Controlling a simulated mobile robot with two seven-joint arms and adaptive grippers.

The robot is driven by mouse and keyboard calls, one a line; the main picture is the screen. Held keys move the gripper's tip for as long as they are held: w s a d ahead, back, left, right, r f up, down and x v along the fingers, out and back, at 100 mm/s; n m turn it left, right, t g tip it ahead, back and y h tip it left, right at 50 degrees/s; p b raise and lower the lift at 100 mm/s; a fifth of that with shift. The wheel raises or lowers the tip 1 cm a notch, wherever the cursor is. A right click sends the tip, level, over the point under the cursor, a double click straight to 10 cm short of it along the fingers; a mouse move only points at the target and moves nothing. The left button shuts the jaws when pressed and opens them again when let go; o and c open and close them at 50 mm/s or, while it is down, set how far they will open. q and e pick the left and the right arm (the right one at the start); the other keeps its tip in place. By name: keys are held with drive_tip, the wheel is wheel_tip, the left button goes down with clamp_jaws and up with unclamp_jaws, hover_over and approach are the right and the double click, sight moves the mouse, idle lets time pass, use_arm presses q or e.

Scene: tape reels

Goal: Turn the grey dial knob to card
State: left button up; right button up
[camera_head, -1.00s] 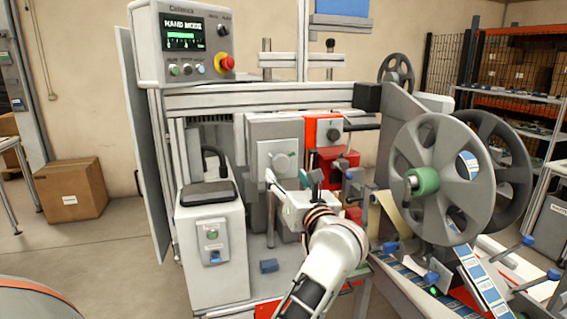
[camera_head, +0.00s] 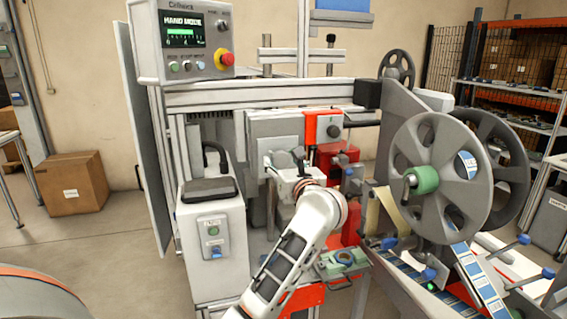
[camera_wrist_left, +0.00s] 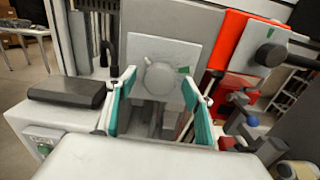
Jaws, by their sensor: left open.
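The grey dial knob (camera_wrist_left: 161,78) is round and sits on a square light-grey plate (camera_wrist_left: 173,53) on the machine front. A small green mark shows on the plate to the upper right of the knob. My left gripper (camera_wrist_left: 160,84) is open, with one teal-padded finger on each side of the knob in the left wrist view. I cannot tell whether the fingers touch it. In the head view my left gripper (camera_head: 284,168) is in front of the plate and hides most of the knob. The right gripper is not in view.
A red block with a dark knob (camera_head: 323,128) is right of the plate. A grey cabinet (camera_head: 213,245) with a black pad stands on the left. Large grey reels (camera_head: 440,160) are on the right. The control box (camera_head: 182,42) reads hand mode.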

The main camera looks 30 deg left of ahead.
use_arm(q)
drive_tip(key=shift+c, duration=0.4)
drive_tip(key=c, duration=1)
drive_tip(key=shift+m, duration=0.3)
drive_tip(key=m, duration=0.4)
drive_tip(key=shift+m, duration=0.3)
drive_tip(key=m, duration=1.1)
drive_tip(key=shift+w+d+f+m, duration=0.1)
drive_tip(key=shift+f+m, duration=0.05)
drive_tip(key=shift+m, duration=0.25)
drive_tip(key=m, duration=0.6)
drive_tip(key=shift+f, duration=0.1)
drive_tip(key=shift+m, duration=0.4)
